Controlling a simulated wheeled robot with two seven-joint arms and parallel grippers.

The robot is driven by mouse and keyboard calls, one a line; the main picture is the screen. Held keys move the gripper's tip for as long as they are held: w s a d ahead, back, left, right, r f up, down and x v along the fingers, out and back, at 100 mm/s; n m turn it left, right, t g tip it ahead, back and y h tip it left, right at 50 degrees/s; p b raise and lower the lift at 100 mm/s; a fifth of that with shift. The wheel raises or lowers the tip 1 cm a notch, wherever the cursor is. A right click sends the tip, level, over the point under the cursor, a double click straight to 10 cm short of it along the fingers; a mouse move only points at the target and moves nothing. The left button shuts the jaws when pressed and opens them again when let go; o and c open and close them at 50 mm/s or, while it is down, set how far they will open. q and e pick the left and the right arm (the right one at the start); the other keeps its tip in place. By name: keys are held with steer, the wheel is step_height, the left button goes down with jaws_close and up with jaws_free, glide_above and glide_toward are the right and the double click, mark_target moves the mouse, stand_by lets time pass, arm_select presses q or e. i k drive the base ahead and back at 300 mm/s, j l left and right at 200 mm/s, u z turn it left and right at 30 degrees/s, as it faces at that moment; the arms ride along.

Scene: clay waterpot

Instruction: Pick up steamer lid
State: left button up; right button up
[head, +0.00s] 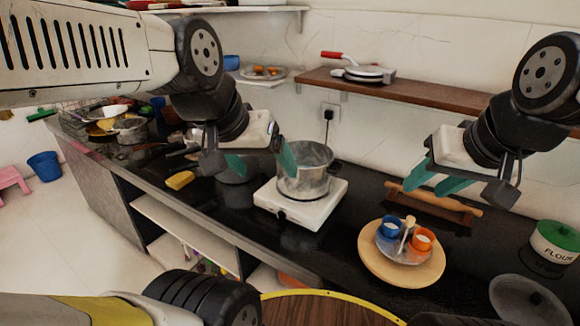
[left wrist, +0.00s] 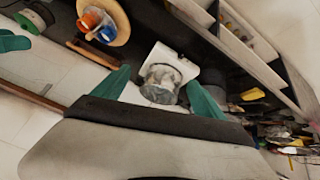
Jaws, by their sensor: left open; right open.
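A grey metal steamer pot (head: 304,181) stands on a white square stove (head: 302,212). In the left wrist view the pot (left wrist: 160,82) shows between the fingertips. I cannot tell whether a lid sits on it. A grey, lid-like disc (head: 515,300) with a dark knob lies at the lower right. Another grey round thing (head: 236,176) is left of the stove, partly behind the gripper. My left gripper (head: 262,160) is open and empty, at the pot's left and apparently above it. My right gripper (head: 434,181) is open and empty, above the counter near a rolling pin.
A round wooden board (head: 375,262) carries a metal plate with blue and orange cups. The rolling pin (head: 440,198) lies at the back. A green-lidded flour canister (head: 555,243) stands at right. A yellow sponge (head: 180,180) and dishes are at left. A wooden shelf (head: 430,94) juts from the wall.

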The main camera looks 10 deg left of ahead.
mark_target(521, 300)
steer(key=u, duration=0.3)
steer(key=l+z, duration=0.15)
steer(key=z, duration=1.85)
steer(key=i+j+z, duration=0.15)
